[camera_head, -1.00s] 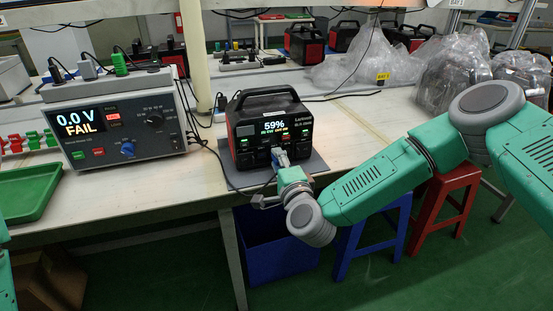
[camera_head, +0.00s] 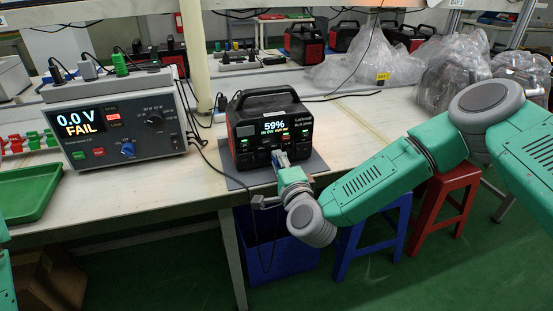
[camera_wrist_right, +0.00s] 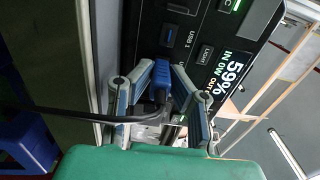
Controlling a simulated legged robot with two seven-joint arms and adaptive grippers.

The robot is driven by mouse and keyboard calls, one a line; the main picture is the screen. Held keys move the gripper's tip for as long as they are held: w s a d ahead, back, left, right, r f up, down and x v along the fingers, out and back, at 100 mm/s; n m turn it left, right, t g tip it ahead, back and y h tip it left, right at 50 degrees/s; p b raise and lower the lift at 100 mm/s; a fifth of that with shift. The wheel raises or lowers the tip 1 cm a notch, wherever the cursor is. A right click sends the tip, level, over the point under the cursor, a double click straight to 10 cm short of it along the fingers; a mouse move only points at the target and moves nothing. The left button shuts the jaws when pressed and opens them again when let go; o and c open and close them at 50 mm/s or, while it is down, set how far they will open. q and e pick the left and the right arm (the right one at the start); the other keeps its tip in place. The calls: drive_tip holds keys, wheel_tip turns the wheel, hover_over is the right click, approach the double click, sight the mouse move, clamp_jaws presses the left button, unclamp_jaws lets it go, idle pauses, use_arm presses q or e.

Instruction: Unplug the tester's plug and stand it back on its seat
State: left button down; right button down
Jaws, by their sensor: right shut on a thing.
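The power station (camera_head: 271,104), black and red with a "59%" display, stands on a grey mat on the bench. My right gripper (camera_head: 280,158) is at its lower front. In the right wrist view its two fingers are shut on a blue plug (camera_wrist_right: 160,80) close to the panel; I cannot tell whether the plug is still in the socket. A black cable (camera_wrist_right: 75,115) runs from the plug to the left. The tester (camera_head: 120,122), a grey box reading "0.0 V FAIL", stands to the left. My left gripper is out of view.
Several plugs, one green (camera_head: 120,65), stand on top of the tester. A green tray (camera_head: 28,190) lies at the bench's left. Bagged units (camera_head: 450,75) are at the back right. Bare bench (camera_head: 375,125) lies right of the power station. A blue bin (camera_head: 270,245) is below.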

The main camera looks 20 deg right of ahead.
drive_tip(key=shift+s, duration=0.15)
drive_tip(key=shift+s+d+p, duration=0.1)
drive_tip(key=shift+s+p, duration=0.55)
drive_tip(key=shift+s, duration=1.2)
